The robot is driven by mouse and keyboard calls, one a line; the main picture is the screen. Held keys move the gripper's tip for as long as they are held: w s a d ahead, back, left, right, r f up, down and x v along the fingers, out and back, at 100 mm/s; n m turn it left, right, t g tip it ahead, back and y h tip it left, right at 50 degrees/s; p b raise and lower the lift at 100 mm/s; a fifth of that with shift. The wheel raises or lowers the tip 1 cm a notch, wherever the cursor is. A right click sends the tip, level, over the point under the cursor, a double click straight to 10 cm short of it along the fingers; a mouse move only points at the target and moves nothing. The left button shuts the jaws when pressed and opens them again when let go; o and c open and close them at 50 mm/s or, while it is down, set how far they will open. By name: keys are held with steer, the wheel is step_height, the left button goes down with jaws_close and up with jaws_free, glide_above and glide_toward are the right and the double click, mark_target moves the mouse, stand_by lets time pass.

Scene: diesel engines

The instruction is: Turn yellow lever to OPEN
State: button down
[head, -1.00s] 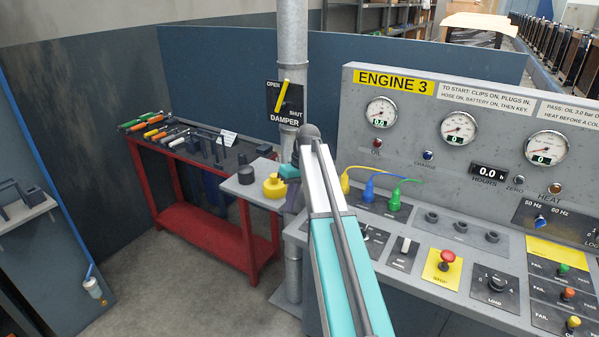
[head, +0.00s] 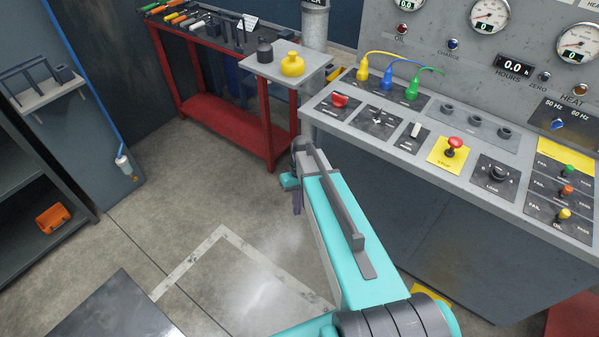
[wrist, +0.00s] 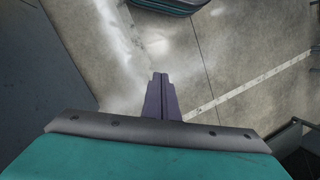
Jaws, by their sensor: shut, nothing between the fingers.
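The yellow damper lever is out of both current views. Only the lower edge of its black plate (head: 315,3) shows on the grey pipe (head: 314,32) at the top of the head view. My gripper (head: 297,203) hangs low over the floor, left of the console, well below and apart from the plate. In the wrist view its dark fingers (wrist: 159,92) are together, with nothing between them, pointing at the concrete floor.
The grey console (head: 440,150) with its knobs and plugs is to the right. A small shelf (head: 285,72) with a yellow cap (head: 292,64) adjoins the pipe. A red tool bench (head: 215,120) stands behind. The floor between is clear.

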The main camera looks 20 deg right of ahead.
steer(key=s+a+f+g+b, duration=0.1)
steer(key=s+a+f, duration=0.1)
steer(key=s+f, duration=0.4)
steer(key=s+a+f+g+h+b, duration=0.1)
steer(key=s+f, duration=0.5)
steer(key=s, duration=0.7)
steer(key=s+a+f+g+h+b, duration=0.1)
steer(key=s+a+f, duration=0.3)
steer(key=s, duration=0.6)
step_height(320, 180, down, 2)
